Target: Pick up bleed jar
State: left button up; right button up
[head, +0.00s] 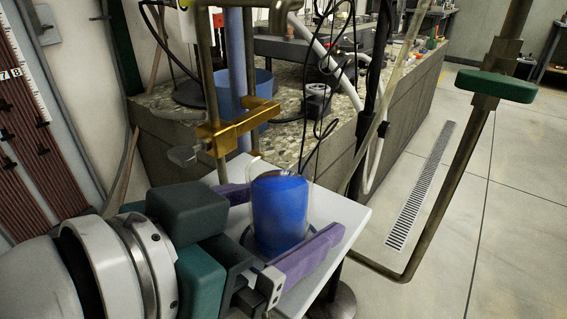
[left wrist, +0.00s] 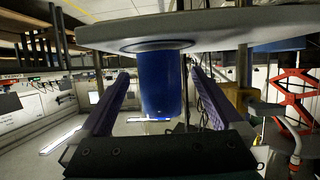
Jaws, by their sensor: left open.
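The bleed jar (head: 279,210) is a clear glass jar full of blue liquid. It stands upright on a small white table (head: 345,212). My left gripper (head: 292,207) is open, with one purple finger on each side of the jar. In the left wrist view, which looks upside down, the jar (left wrist: 162,85) is between the two fingers (left wrist: 159,78), with a visible gap on each side. I cannot tell whether either finger touches the glass. My right gripper is not in view.
A brass clamp (head: 238,122) on metal rods stands just behind the jar. A blue container (head: 262,85) and cables are near the stone-filled tank (head: 175,100). A bent pipe with a green handle (head: 497,86) stands at right. The floor beside the drain grate (head: 420,190) is clear.

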aim_at(299, 207)
pick_arm(q)
jog(key=x, duration=0.3)
jog(key=shift+w, duration=0.1)
grip_shut()
dwell(0.7)
